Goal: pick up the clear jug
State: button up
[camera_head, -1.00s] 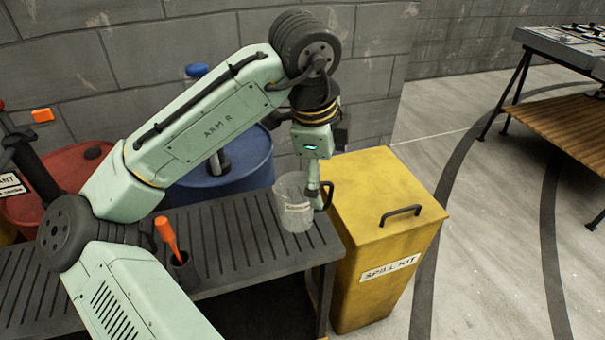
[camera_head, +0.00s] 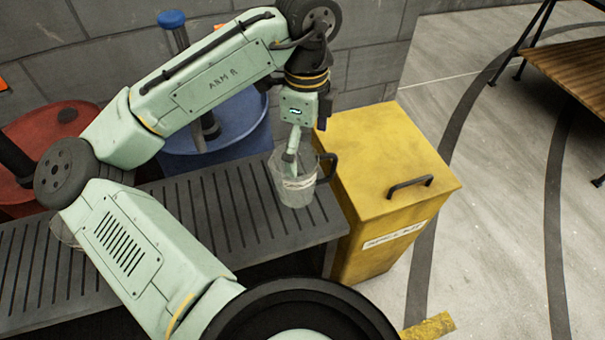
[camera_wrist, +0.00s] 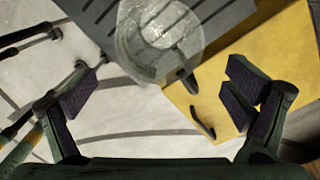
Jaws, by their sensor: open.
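The clear jug (camera_head: 297,192) stands upright on the grey slatted bench, near its right end, with its dark handle to the right. My gripper (camera_head: 290,157) points down at the jug, and a pale finger overlaps the jug's upper part in the head view. I cannot tell there whether it touches. In the wrist view my gripper (camera_wrist: 166,78) is open, its dark pads wide apart with nothing between them. The jug (camera_wrist: 135,45) shows there at the top, beyond the fingertips, its mouth facing the camera and its handle toward the right pad.
A yellow spill kit bin (camera_head: 375,150) with a black handle stands right beside the bench (camera_head: 220,225). A blue drum (camera_head: 225,140) and a red drum (camera_head: 40,135) stand behind the bench against the block wall.

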aim_at(300, 162)
jog(key=f, duration=0.3)
jog(key=f+p, duration=0.1)
jog(key=f, duration=0.1)
jog(key=shift+a, duration=0.4)
jog(key=c, duration=1.8)
jog(key=shift+r, duration=0.1)
